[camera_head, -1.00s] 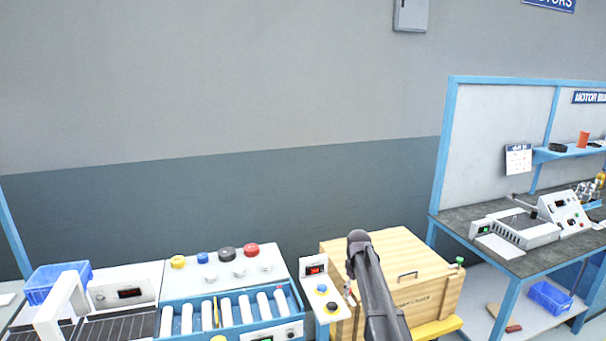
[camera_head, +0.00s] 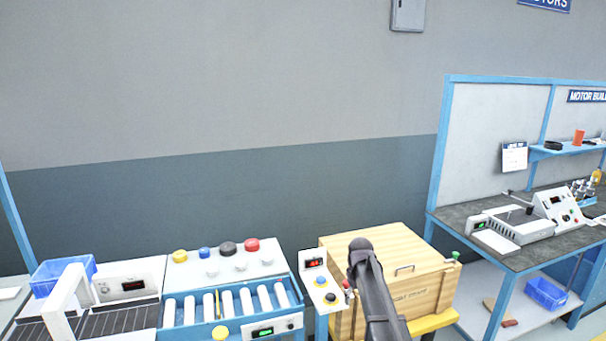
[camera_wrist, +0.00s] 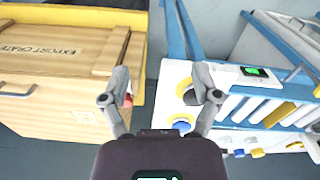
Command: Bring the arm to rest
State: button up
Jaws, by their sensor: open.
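My gripper (camera_wrist: 160,97) is open in the wrist view, its two grey fingers apart with nothing between them. It hangs above the gap between a wooden export crate (camera_wrist: 50,65) and a white control box (camera_wrist: 178,75) with knobs. In the head view my dark arm stands in front of the wooden crate (camera_head: 420,262); my gripper's fingers cannot be made out there.
A roller conveyor (camera_head: 222,333) with coloured buttons stands left of the control post (camera_head: 316,275). A blue bin (camera_head: 55,275) sits at far left. The motor bench (camera_head: 470,218) is at right.

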jog(key=s+f+m+b, duration=0.2)
jog(key=s, duration=1)
jog(key=s+f+m+b, duration=0.1)
jog(key=s+f+m, duration=0.1)
jog(key=s, duration=1.1)
jog(key=shift+s+m+b, duration=0.2)
jog(key=shift+m+b, duration=0.2)
jog(key=shift+m, duration=0.4)
